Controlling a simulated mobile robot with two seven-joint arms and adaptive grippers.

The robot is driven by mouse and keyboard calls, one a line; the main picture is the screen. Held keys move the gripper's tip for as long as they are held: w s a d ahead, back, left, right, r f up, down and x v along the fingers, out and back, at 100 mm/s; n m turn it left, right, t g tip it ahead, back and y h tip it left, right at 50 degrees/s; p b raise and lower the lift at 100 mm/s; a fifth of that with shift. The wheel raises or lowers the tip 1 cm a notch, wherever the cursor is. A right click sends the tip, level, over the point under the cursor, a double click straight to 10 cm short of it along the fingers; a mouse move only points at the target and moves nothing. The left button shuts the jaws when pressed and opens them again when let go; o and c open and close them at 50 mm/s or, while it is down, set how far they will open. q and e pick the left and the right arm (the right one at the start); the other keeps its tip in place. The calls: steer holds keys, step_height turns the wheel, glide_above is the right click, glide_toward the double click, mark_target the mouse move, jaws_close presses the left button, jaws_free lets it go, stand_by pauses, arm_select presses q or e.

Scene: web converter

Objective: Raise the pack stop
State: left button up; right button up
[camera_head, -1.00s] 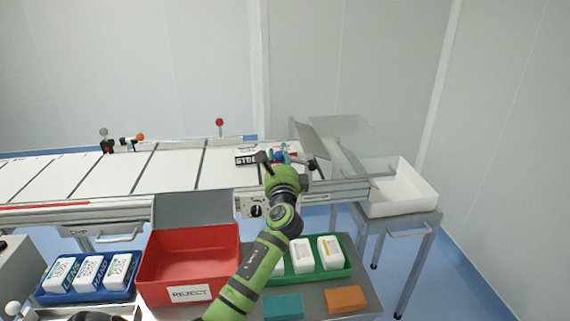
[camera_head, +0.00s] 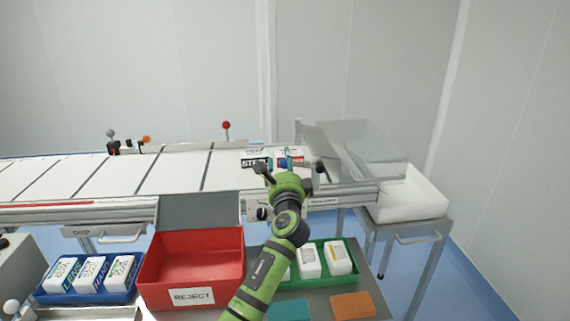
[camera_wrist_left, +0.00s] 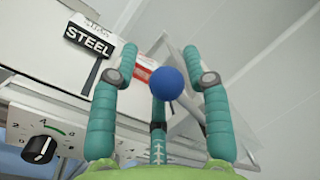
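The pack stop is not clearly recognisable as a whole. A blue ball knob (camera_wrist_left: 167,83) shows between my left gripper's fingers in the left wrist view, and as a small blue spot (camera_head: 284,163) in the head view. My left gripper (camera_wrist_left: 160,70) has its teal fingers spread, with one on each side of the knob and a third below it. I see no finger clearly closed on it. In the head view the left gripper (camera_head: 290,170) is over the conveyor's right end. My right gripper is out of view.
A STEEL pack (camera_wrist_left: 88,42) lies on the conveyor (camera_head: 170,170) left of the gripper. A tilted plate and clear cover (camera_head: 365,140) stand right of it, above a white bin (camera_head: 410,195). In front are a red REJECT box (camera_head: 190,265), a blue tray (camera_head: 85,292) and a green tray (camera_head: 350,275).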

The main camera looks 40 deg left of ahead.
arm_select(q)
steer(key=shift+s+d+f, duration=0.1)
steer(key=shift+s+d, duration=0.05)
steer(key=shift+d, duration=0.35)
steer(key=v, duration=1.1)
steer(key=shift+s, duration=0.25)
steer(key=shift+a, duration=0.1)
